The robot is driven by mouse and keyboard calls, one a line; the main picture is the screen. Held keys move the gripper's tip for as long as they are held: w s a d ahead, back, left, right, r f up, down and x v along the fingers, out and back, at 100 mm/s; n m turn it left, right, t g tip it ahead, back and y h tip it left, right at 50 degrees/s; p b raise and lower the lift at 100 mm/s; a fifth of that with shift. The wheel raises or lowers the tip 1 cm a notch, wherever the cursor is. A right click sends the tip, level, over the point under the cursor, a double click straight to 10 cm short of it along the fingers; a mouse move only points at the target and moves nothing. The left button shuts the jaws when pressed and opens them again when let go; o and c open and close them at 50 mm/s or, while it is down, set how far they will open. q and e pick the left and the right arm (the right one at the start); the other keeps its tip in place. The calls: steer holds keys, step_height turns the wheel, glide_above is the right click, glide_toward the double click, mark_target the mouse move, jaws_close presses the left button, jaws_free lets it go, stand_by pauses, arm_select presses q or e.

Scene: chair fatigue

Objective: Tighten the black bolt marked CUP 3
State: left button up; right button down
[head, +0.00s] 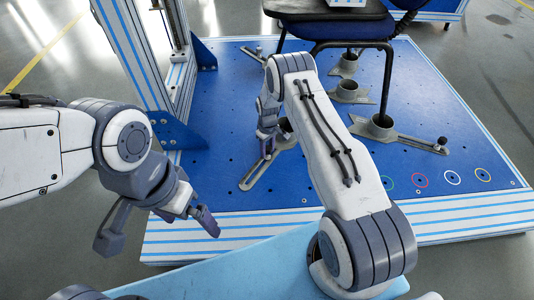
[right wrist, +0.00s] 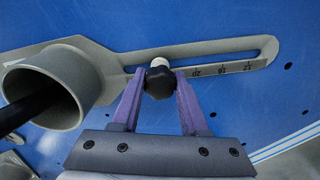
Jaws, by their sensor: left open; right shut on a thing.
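In the right wrist view, a black bolt knob (right wrist: 159,84) with a white top sits at the slot of a grey slotted bracket (right wrist: 225,65). My right gripper (right wrist: 160,88) is shut on this knob, one purple finger on each side. I can read no CUP 3 mark. My left gripper (head: 155,230) is open and empty in front of the platform, away from the bolts.
Another black bolt (head: 442,142) stands on the right bracket, beside a grey cup (head: 380,128) holding a chair leg. More cups (head: 348,92) stand behind. The dark chair (head: 335,22) overhangs the platform (head: 450,95). A blue-and-white frame post (head: 130,50) rises at the left.

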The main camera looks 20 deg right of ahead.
steer(key=m, duration=0.4)
steer(key=m, duration=0.4)
stand_by(0.4)
steer(key=m, duration=0.4)
steer(key=shift+p, duration=0.3)
